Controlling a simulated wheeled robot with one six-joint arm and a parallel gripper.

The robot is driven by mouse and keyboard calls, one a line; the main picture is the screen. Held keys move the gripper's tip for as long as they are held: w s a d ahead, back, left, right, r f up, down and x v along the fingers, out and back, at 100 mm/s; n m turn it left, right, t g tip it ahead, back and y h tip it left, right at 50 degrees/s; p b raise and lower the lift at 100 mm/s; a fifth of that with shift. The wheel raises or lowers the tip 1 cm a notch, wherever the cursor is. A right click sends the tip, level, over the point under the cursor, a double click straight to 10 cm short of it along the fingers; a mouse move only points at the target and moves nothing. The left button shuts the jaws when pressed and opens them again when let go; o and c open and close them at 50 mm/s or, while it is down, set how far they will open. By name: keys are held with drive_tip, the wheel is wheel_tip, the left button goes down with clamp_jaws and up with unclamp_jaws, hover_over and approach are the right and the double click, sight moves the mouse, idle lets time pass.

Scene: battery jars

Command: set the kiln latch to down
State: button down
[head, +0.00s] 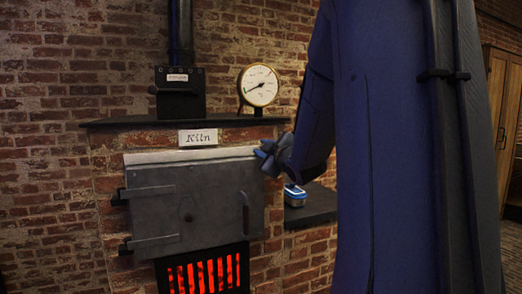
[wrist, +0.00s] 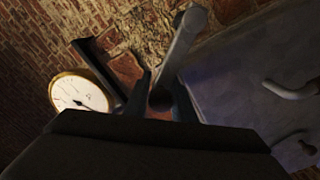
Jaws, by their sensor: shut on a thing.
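The kiln door (head: 185,205) is grey and closed, under a "Kiln" sign (head: 198,137). My gripper (head: 268,158) is at the door's upper right corner, and the latch is hard to make out behind it there. In the wrist view, the kiln latch (wrist: 182,45) is a grey bar slanting from a rounded upper end down to a dark round knob. My gripper (wrist: 161,100) has one finger on each side of that knob end and is shut on it. The door (wrist: 245,75) fills the right of the wrist view.
A dial gauge (head: 258,85) stands on the kiln's top ledge, right of a black flue (head: 180,95). The door handle (head: 245,213) sticks out. A red glowing grate (head: 203,275) is below the door.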

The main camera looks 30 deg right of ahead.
drive_tip(key=c, duration=1.5)
unclamp_jaws()
drive_tip(key=shift+d, duration=0.1)
drive_tip(key=shift+f, duration=0.1)
drive_tip(key=shift+a, duration=0.25)
